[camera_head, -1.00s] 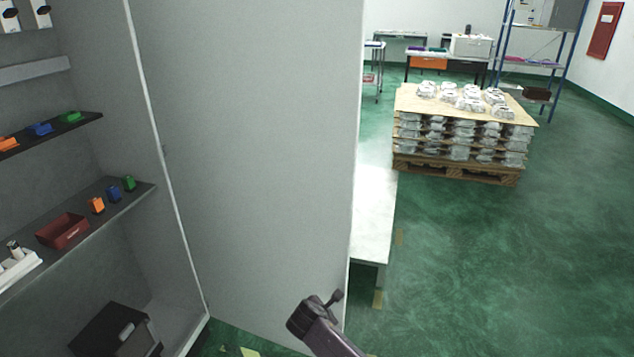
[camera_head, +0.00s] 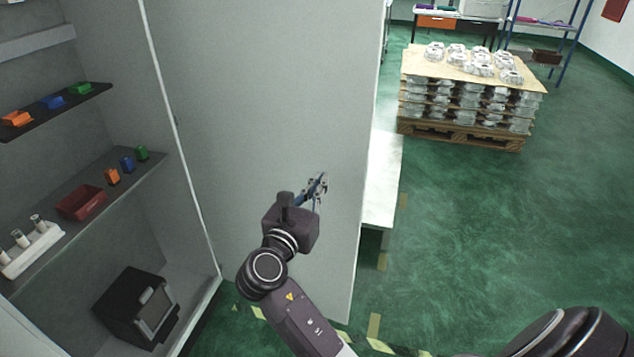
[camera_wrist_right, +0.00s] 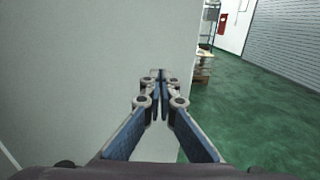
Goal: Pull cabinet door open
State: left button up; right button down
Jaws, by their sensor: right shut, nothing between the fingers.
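The grey cabinet door (camera_head: 260,110) stands wide open in the head view, swung out to the right of the cabinet's shelves. Its inner face is toward me. My right gripper (camera_head: 321,182) is in front of this inner face, near the door's free edge. In the right wrist view my right gripper (camera_wrist_right: 160,76) is shut with its fingers together and nothing between them. The door panel (camera_wrist_right: 70,70) fills the left of that view. I cannot tell whether the fingertips touch the door. No handle shows. My left gripper is not in view.
The cabinet shelf (camera_head: 95,215) holds a red bin (camera_head: 80,202), small coloured blocks and a white rack (camera_head: 30,248). A black box (camera_head: 137,308) sits at the bottom. A white table (camera_head: 381,190) stands behind the door. A pallet of castings (camera_head: 468,95) is farther back. Green floor to the right is clear.

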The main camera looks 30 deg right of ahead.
aim_at(339, 153)
jog(key=p+x, duration=0.1)
jog(key=x, duration=0.8)
jog(key=shift+w+d+p, duration=0.1)
jog(key=shift+d+p, duration=0.05)
jog(key=shift+p, duration=0.2)
jog(key=shift+w+d, duration=0.25)
jog(key=shift+d, duration=0.05)
